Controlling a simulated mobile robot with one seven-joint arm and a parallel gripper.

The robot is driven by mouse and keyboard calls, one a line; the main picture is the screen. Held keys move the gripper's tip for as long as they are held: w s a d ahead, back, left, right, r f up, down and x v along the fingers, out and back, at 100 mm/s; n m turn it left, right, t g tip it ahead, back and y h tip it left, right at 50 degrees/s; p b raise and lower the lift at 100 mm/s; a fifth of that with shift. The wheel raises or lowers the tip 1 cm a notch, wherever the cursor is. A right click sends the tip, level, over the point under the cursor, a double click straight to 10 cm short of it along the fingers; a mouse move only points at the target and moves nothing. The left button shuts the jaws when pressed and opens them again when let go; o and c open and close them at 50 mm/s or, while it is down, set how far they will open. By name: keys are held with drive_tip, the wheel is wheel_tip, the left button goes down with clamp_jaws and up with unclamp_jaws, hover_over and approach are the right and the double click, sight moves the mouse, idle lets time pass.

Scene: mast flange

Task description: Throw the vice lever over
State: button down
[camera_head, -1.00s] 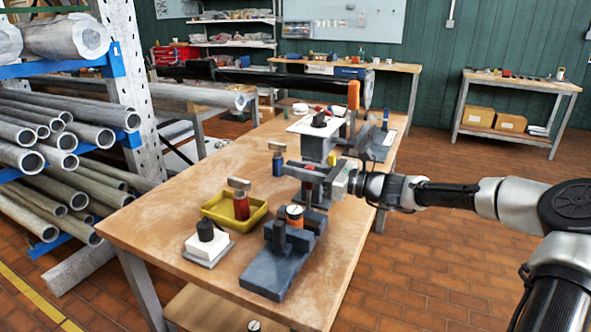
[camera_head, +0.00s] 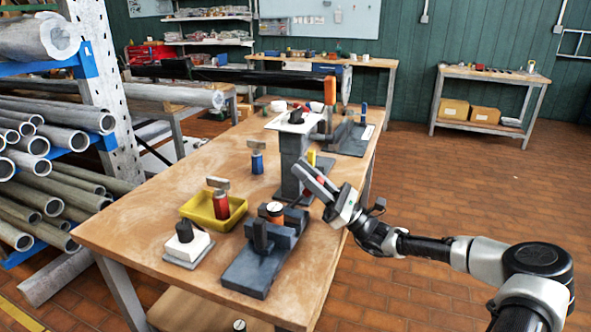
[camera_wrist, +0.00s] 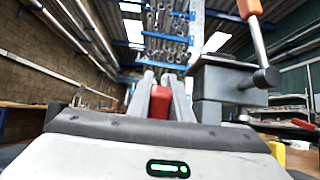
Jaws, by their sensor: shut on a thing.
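The vice (camera_head: 292,165) is a grey post-like body on the table with a white plate on top. Its lever has an orange handle (camera_head: 329,90) and stands upright at the right side of the vice. In the wrist view the orange handle (camera_wrist: 252,8) tilts slightly at the upper right, above a dark round hub (camera_wrist: 267,77). My gripper (camera_head: 307,170) is in front of the vice's right side, below the lever and apart from the handle, pointing up and left. It is shut on a small red piece (camera_wrist: 158,103) between its fingers.
A dark grey fixture (camera_head: 258,268), a white block with a black knob (camera_head: 187,246) and a yellow tray (camera_head: 238,210) stand on the near table. A blue bottle-like item (camera_head: 257,162) stands left of the vice. Pipes fill the rack at left. The floor at right is clear.

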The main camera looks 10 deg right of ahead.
drive_tip(key=shift+s+d+f+t+y, duration=0.3)
drive_tip(key=shift+s+d+f+y, duration=0.15)
drive_tip(key=shift+d+y, duration=0.2)
drive_tip(key=c, duration=1.6)
unclamp_jaws()
drive_tip(key=v, duration=1.7)
drive_tip(key=shift+s+d+f, duration=0.1)
drive_tip(key=shift+f, duration=0.05)
